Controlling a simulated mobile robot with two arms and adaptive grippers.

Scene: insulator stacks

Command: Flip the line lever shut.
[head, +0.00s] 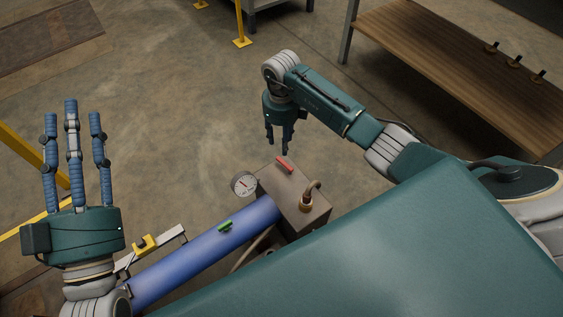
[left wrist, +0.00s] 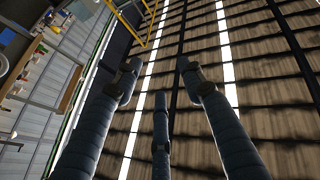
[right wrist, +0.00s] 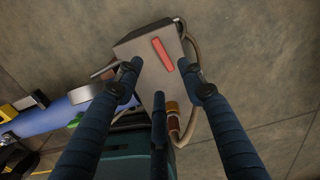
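A small red lever (head: 284,165) sits on top of a brown box (head: 303,207); it also shows in the right wrist view (right wrist: 162,54). A small green lever (head: 225,226) sits on the blue cylinder (head: 190,255) joined to the box. I cannot tell which is the line lever. My right gripper (head: 279,151) points down, its fingers apart and empty, above and just beyond the red lever in the head view. In the right wrist view its fingertips (right wrist: 160,80) spread over the box. My left gripper (head: 72,112) is open and empty at the left, away from both levers.
A round gauge (head: 244,184) sticks out on the box's left side, and a hose with a brass fitting (head: 306,204) rises from its top. A yellow-marked bracket (head: 146,244) lies by the cylinder. A wooden bench (head: 450,65) stands at the upper right; the floor between is clear.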

